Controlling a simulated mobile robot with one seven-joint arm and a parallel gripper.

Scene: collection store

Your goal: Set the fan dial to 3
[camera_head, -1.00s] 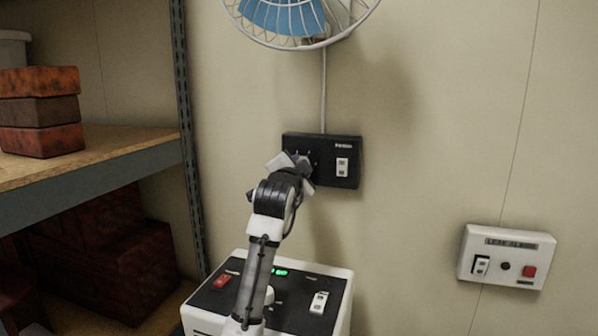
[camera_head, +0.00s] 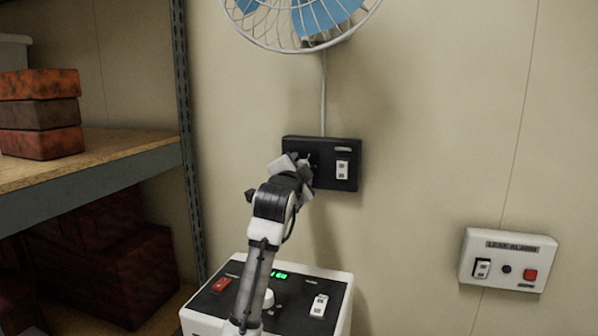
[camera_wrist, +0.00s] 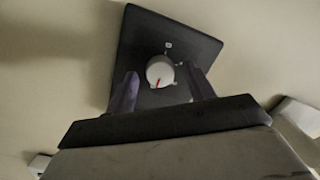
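The fan control box (camera_head: 335,172) is black and fixed to the wall under the fan (camera_head: 300,18), with a cord running up. In the head view my gripper (camera_head: 301,166) is at the left half of the box and hides the dial. In the wrist view the dial (camera_wrist: 160,71) is a round white knob with a red pointer line, pointing down and slightly left in that picture. My gripper (camera_wrist: 161,76) is open, one dark finger on each side of the dial, with gaps visible. Small pale marks show around the dial, too small to read surely.
A white rocker switch (camera_head: 342,169) is on the box's right half. A white-sided unit (camera_head: 335,312) with a green display stands below my arm. A leak alarm panel (camera_head: 507,260) is on the right wall. Shelving (camera_head: 95,160) with boxes stands left.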

